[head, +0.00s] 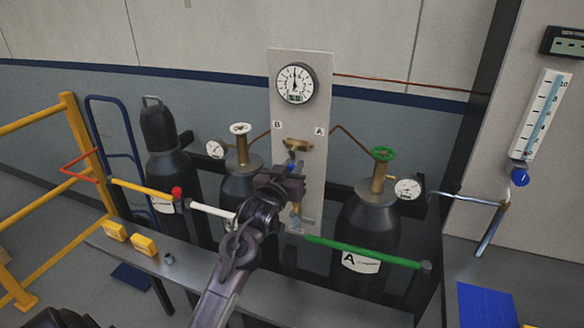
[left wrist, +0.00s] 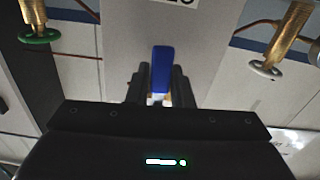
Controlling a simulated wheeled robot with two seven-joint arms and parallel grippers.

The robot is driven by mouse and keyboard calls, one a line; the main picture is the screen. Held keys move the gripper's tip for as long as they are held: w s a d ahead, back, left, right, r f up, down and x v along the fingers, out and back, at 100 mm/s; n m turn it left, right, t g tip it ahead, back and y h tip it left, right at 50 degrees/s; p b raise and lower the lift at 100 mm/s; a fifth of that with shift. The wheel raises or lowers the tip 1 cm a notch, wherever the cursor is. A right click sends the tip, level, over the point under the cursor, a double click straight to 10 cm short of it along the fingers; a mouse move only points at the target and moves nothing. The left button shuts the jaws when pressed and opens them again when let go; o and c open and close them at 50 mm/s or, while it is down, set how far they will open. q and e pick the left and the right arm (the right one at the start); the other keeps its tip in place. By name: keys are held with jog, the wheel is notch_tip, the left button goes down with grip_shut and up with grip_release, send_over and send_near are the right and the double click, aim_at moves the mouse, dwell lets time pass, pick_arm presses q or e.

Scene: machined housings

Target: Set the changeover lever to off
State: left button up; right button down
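A pale upright panel (head: 302,95) carries a round dial gauge (head: 295,83), a brass fitting (head: 297,145) and the labels B and A. The blue changeover lever (head: 291,166) is on this panel below the fitting, mostly hidden by my left gripper (head: 284,182). In the left wrist view the blue lever (left wrist: 162,68) stands between the two dark fingers of my left gripper (left wrist: 162,86). The fingers lie close on both sides of it with no clear gap, so they look shut on it. The lever's root is hidden.
Dark cylinders stand left, behind my arm and right; the right one (head: 365,225) has a green valve wheel (head: 383,154). A green bar (head: 360,251) and a white bar (head: 212,211) flank my arm. A grey ledge (head: 190,275) with yellow blocks (head: 144,245) runs in front.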

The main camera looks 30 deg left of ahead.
pick_arm(q)
grip_shut()
jog(key=shift+a+m, duration=0.1)
jog(key=shift+m, duration=0.3)
jog(key=shift+o, duration=2.4)
grip_release()
jog(key=shift+s, duration=0.1)
